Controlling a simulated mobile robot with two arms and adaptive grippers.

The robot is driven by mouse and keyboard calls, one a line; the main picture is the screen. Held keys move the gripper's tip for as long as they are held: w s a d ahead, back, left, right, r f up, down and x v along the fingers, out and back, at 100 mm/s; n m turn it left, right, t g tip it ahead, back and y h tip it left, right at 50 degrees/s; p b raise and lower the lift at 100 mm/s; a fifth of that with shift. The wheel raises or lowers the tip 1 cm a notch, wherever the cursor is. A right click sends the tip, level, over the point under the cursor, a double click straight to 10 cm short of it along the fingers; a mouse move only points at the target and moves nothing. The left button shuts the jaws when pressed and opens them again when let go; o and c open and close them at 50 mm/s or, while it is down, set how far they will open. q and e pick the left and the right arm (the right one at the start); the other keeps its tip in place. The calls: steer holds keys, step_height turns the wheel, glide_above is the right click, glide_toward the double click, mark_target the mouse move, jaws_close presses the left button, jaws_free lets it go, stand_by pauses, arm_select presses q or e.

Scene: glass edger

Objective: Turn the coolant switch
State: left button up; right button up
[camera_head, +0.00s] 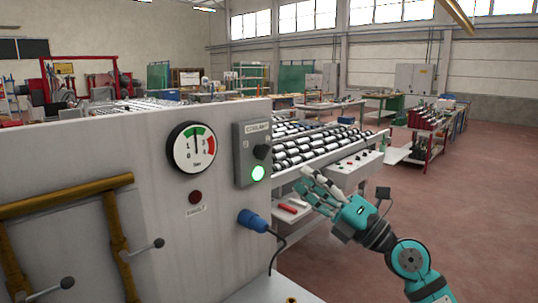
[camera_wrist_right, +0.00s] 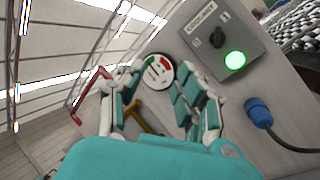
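The coolant switch is a dark rotary knob (camera_head: 262,152) on a grey box (camera_head: 241,170) labelled COOLANT, fixed to the pale machine panel. A round green lamp (camera_head: 258,173) glows below the knob. The right wrist view also shows the knob (camera_wrist_right: 217,38) and the lit lamp (camera_wrist_right: 235,60), at the upper right. The knob's exact setting is too small to tell. My right gripper (camera_head: 308,182) is to the right of the box and lower, apart from it. Its fingers (camera_wrist_right: 158,75) are spread with nothing between them. My left gripper is not in view.
A pressure gauge (camera_head: 195,147) and a dark red button (camera_head: 195,197) are left of the box. A blue plug (camera_head: 252,220) with a cable sticks out below it. Brass pipes (camera_head: 70,195) are at the left. A roller conveyor (camera_head: 320,142) stands behind my right gripper.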

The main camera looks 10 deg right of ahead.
steer(key=w+d+n+g+h, duration=0.2)
steer(key=w+d+n+h, duration=0.1)
steer(key=w+d+h, duration=0.15)
steer(key=p, duration=0.6)
glide_toward(267, 153)
steer(key=shift+h, duration=0.25)
steer(key=x, duration=0.8)
steer(key=shift+a+r, duration=0.25)
steer(key=shift+w+a, duration=0.2)
steer(key=shift+w, duration=0.2)
steer(key=shift+c, duration=0.2)
jaws_close()
steer(key=shift+f, duration=0.1)
